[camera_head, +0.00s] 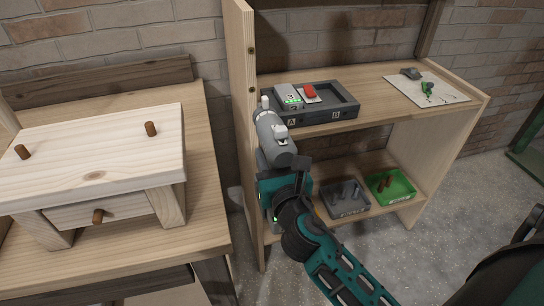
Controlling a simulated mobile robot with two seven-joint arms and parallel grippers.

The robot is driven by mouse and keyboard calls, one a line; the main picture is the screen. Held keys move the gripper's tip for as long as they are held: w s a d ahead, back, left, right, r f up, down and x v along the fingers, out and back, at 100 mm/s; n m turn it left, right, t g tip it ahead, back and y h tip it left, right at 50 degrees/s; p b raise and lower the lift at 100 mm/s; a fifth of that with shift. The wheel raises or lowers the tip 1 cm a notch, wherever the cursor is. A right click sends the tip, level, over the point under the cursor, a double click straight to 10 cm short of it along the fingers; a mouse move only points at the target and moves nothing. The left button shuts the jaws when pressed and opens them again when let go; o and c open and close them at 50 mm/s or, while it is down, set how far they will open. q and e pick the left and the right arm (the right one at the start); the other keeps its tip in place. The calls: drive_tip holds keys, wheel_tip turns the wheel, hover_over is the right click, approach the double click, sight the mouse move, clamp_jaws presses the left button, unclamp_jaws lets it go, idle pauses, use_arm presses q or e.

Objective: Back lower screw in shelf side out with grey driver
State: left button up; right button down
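The shelf side (240,70) is the tall light-wood panel left of centre. Two small dark round spots show on its edge, an upper one (251,50) and a lower one (252,90); I cannot tell whether they are screws or holes. A grey cylindrical tool, seemingly the grey driver (270,133), stands nearly upright beside the panel, its pale tip just right of and below the lower spot. I cannot tell whether the tip touches anything. My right gripper (284,172) is at the tool's lower end and seems to hold it; its fingers are hidden. My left gripper is out of view.
A dark tray (345,108) marked A and B holds a grey block (289,97) and a red item (309,92) on the upper shelf. A sheet (455,94) lies right. Grey (354,209) and green (400,197) bins sit below. A wooden table (205,215) stands left.

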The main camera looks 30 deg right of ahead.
drive_tip(key=shift+r, duration=0.2)
drive_tip(key=shift+w+d+p, duration=0.1)
drive_tip(key=shift+w+p, duration=0.25)
drive_tip(key=shift+w, duration=0.3)
drive_tip(key=shift+p+x, duration=0.35)
drive_tip(key=shift+x, duration=1.8)
